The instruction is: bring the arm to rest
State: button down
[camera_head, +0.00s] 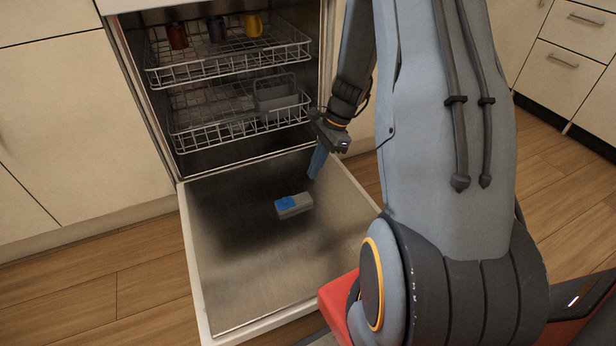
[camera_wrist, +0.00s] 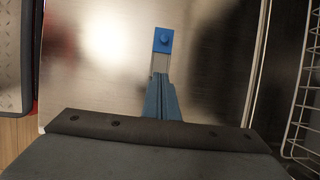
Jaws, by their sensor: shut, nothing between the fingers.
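My gripper (camera_head: 313,174) hangs over the right part of the open dishwasher door (camera_head: 232,270). Its blue-grey fingers are together, with nothing between them; in the wrist view the shut fingers (camera_wrist: 159,80) point towards a small grey block with a blue top part (camera_wrist: 163,41). In the head view this block (camera_head: 294,206) lies on the inner face of the door, just below and left of the fingertips, apart from them. My arm reaches down from the top right of the head view.
The dishwasher's upper rack (camera_head: 228,60) holds several cups, including a yellow cup (camera_head: 253,25). The lower rack (camera_head: 215,128) holds a grey basket (camera_head: 277,98). Cabinets (camera_head: 75,120) stand at left; wooden floor lies left of the door.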

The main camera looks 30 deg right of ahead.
jog(key=s+a+r+n+g+h, duration=0.1)
jog(key=s+a+r+n, duration=0.2)
jog(key=a+r+n, duration=0.55)
jog(key=s+a+r+n, duration=0.3)
jog(key=a+r, duration=0.7)
jog(key=a, duration=0.5)
jog(key=s+a+r+n+p, duration=0.1)
jog(key=s+a+r+n, duration=0.3)
jog(key=s, duration=0.3)
jog(key=s+a+r+n+h, duration=0.1)
jog(key=s+a+r+n, duration=0.15)
jog(key=s+n, duration=0.4)
jog(key=s+a+r+n+p, duration=0.1)
jog(key=s+a+r+n, duration=0.15)
jog(key=s+a, duration=0.45)
jog(key=d+r+m+h+p, duration=0.1)
jog(key=d+r+m+p, duration=0.2)
jog(key=d+r+p, duration=0.8)
jog(key=s+d+r+m+h+p, duration=0.1)
jog(key=d+r+m+p, duration=0.2)
jog(key=d+r+p, duration=0.8)
notch_tip(320, 180, up, 4)
jog(key=p, duration=1.3)
jog(key=shift+s+d+r+t, duration=0.2)
jog(key=shift+s+d+t, duration=0.05)
jog(key=shift+d+t, duration=0.05)
